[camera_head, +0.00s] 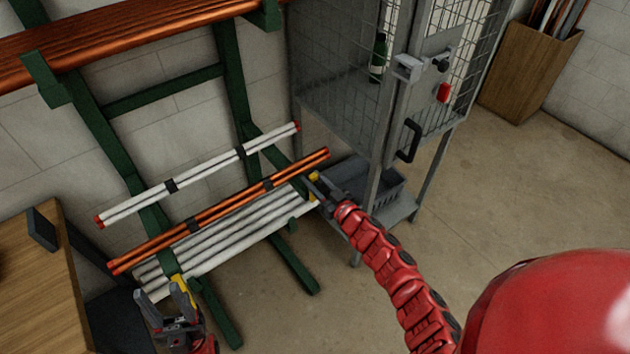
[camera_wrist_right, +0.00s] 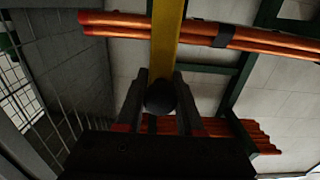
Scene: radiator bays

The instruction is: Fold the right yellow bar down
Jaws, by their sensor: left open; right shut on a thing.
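The right yellow bar (camera_wrist_right: 167,38) stands out in the right wrist view, running from the top edge down to a black round knob (camera_wrist_right: 160,97). My right gripper (camera_wrist_right: 160,100) is shut on this knob end. In the head view only a small yellow piece of the bar (camera_head: 313,176) shows beside my right gripper (camera_head: 320,188), at the right end of the orange tubes. My left gripper (camera_head: 166,300) is open at the lower left, close to another yellow bar (camera_head: 179,284) near the rack's left upright. I cannot tell whether it touches that bar.
The green rack (camera_head: 105,140) carries orange tubes (camera_head: 225,212), white tubes (camera_head: 205,172) and a white ribbed stack (camera_head: 225,238). A grey mesh cabinet (camera_head: 375,120) stands close to my right gripper. A wooden table (camera_head: 40,290) is at left. The floor (camera_head: 500,185) at right is clear.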

